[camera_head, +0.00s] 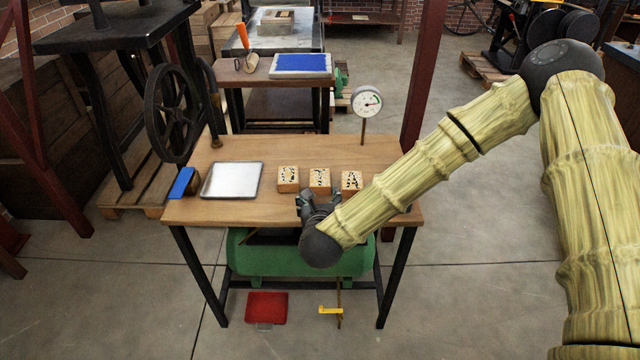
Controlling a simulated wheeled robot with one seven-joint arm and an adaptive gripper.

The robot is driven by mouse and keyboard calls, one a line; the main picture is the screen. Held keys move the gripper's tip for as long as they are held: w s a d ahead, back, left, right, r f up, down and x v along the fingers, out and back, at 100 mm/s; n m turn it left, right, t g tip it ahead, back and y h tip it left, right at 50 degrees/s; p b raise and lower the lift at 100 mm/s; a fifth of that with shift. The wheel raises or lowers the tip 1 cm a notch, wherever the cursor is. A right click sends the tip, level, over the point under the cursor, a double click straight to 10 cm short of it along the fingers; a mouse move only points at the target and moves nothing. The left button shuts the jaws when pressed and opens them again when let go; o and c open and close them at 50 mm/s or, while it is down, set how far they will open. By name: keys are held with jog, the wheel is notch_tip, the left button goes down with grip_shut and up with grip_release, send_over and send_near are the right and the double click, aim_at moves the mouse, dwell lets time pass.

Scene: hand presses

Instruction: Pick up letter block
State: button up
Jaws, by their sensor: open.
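Three wooden letter blocks stand in a row on the wooden table (225,210). The left block (288,176) and the middle block (320,178) show dark marks on top, too small to read. The right block (351,180) shows what looks like an A. My gripper (318,196) is open at the near side of the row, with its fingers close to the left and middle blocks. The fingers and wrist hide the lower part of the middle block. I cannot tell whether a finger touches a block.
A silver tray (231,193) and a blue-faced block (182,183) lie on the table's left. A dial gauge on a post (367,103) stands at the back right. A blue pad (301,63) is on the table behind. The table's front left is clear.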

aim_at(320, 178)
jog(key=shift+w+r+m, duration=0.5)
jog(key=shift+w+m, duration=0.1)
jog(key=shift+w, duration=0.2)
jog(key=x, duration=0.4)
jog(key=shift+w+p, duration=0.15)
jog(key=shift+p, duration=0.15)
jog(key=shift+p+x, duration=0.6)
jog(key=shift+x, duration=2.45)
jog(key=shift+d+f, duration=0.15)
jog(key=c, duration=0.9)
